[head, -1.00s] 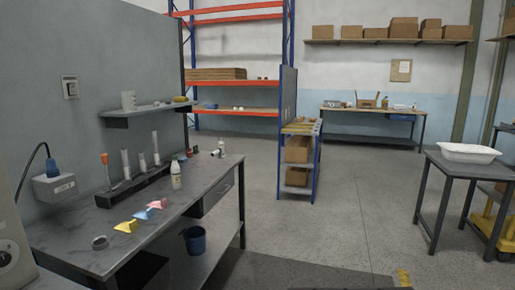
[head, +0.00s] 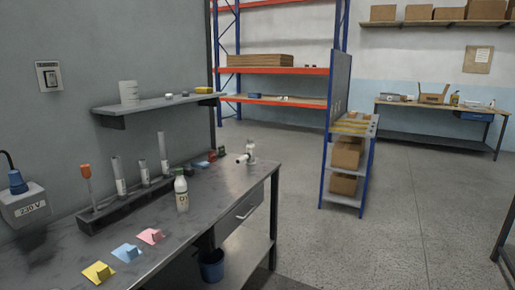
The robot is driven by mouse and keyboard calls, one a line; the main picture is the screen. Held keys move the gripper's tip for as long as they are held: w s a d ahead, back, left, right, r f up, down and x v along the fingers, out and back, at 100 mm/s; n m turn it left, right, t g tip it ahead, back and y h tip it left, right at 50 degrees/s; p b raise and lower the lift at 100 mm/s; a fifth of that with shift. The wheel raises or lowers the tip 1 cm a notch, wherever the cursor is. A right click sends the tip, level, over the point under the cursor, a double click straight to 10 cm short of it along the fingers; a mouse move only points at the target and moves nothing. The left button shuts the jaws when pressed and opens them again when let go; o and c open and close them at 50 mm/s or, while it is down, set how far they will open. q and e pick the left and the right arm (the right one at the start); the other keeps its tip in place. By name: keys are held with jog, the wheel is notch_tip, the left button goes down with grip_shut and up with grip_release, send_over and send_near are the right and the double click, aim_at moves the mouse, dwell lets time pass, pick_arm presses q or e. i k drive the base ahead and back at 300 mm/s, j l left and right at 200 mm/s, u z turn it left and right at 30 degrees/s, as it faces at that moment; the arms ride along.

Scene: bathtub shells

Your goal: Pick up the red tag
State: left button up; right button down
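A pinkish-red tag (head: 151,236) with a raised middle lies on the dark workbench top in the head view, left of the bench's front edge. A blue tag (head: 127,252) lies next to it, nearer to me, and a yellow tag (head: 98,272) lies nearer still. The three are apart and in a row. A small, darker red item (head: 212,156) sits at the far end of the bench, too small to identify. Neither of my grippers is in view.
Behind the tags, a dark rack (head: 130,201) holds upright tubes and an orange-topped tool. A white bottle (head: 181,190) stands beyond the pink tag. A wall shelf (head: 150,105) hangs above. Open floor (head: 390,240) lies right of the bench.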

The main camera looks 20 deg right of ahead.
aim_at(211, 154)
jog(key=i+l+z, duration=0.1)
jog(key=i+l, duration=0.9)
